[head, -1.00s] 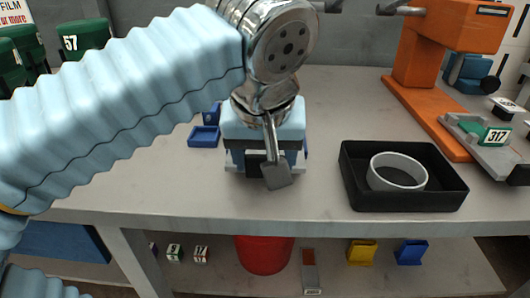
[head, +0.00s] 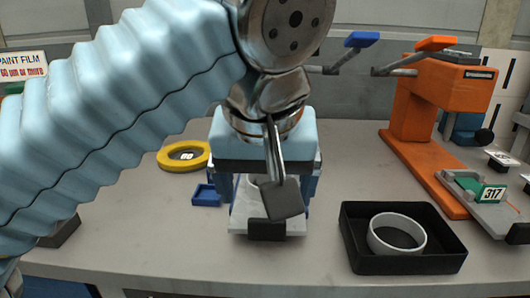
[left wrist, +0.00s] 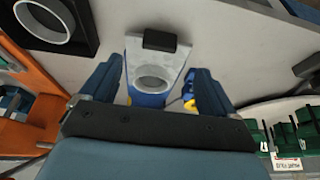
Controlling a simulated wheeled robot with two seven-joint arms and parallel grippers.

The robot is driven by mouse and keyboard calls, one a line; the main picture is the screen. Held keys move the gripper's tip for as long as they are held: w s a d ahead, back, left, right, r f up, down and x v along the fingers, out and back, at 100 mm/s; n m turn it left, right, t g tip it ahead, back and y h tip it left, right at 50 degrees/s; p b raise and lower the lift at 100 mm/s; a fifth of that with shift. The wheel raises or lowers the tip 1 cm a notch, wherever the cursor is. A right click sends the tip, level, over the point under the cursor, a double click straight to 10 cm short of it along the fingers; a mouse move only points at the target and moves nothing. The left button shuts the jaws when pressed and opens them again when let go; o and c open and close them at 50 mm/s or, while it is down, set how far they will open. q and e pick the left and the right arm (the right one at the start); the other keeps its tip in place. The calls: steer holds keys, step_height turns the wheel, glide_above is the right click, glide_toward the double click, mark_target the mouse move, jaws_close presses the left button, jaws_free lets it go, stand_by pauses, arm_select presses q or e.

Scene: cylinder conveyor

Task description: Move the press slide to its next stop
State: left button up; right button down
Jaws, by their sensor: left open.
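A light grey slide plate (left wrist: 158,55) with a dark block (left wrist: 160,41) at its end lies on the table. It also shows below my arm in the head view (head: 242,222), with its dark block (head: 266,230) facing me. A pale ring-like part (left wrist: 153,84) is on the plate. My left gripper (left wrist: 155,70) is open, its blue fingers apart on either side of the plate and ring. In the head view my left gripper (head: 266,190) hangs over the plate, hiding most of what is behind it. I cannot tell whether the fingers touch anything. My right gripper is not in view.
A black tray (head: 352,262) holding a pale ring (head: 376,240) stands to the right. A blue tray (head: 206,196) and yellow ring (head: 172,160) lie left. Table between plate and black tray is clear.

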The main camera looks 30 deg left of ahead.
arm_select(q)
steer(key=v, duration=0.4)
stand_by(0.5)
